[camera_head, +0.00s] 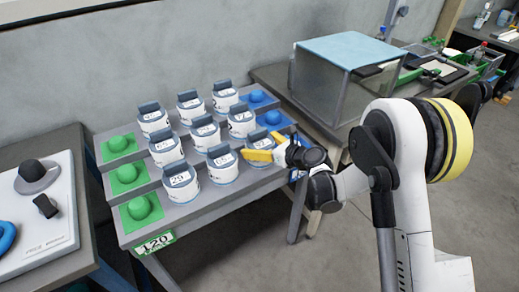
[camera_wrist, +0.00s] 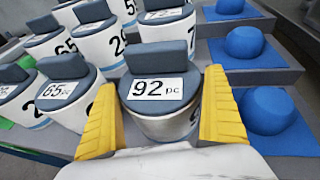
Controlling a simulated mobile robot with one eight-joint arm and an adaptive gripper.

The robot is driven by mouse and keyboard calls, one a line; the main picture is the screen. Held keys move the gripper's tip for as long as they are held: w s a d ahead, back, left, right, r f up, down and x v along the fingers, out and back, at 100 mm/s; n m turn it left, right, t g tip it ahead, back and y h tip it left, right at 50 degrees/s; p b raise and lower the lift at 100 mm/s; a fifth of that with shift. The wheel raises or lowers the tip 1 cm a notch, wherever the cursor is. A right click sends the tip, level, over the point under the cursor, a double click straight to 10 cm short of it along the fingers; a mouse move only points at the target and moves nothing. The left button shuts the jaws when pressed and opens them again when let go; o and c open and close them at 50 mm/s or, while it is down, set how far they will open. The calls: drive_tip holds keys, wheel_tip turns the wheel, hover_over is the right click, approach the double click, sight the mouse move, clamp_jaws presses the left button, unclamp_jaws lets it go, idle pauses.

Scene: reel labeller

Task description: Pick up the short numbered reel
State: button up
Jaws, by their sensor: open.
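My gripper (camera_head: 263,151) is at the front right of the stepped rack, its yellow fingers open. In the wrist view my gripper (camera_wrist: 160,86) has one finger on each side of a white reel with a grey-blue top and a "92 pc" label (camera_wrist: 158,88). Whether the fingers touch it I cannot tell. The 92 reel also shows in the head view (camera_head: 258,135), partly covered by the fingers. A reel labelled 65 (camera_wrist: 66,97) stands to its left. Another front-row reel (camera_head: 182,184) is labelled 29. Which reel is short is not clear from these views.
Several more numbered reels stand in rows on the rack (camera_head: 190,212). Blue knobs (camera_wrist: 268,110) flank the 92 reel closely on the right; green knobs (camera_head: 140,208) line the left. A clear box (camera_head: 345,75) stands on the table to the right.

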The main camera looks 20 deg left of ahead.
drive_tip(key=c, duration=1.1)
drive_tip(key=shift+r, duration=0.15)
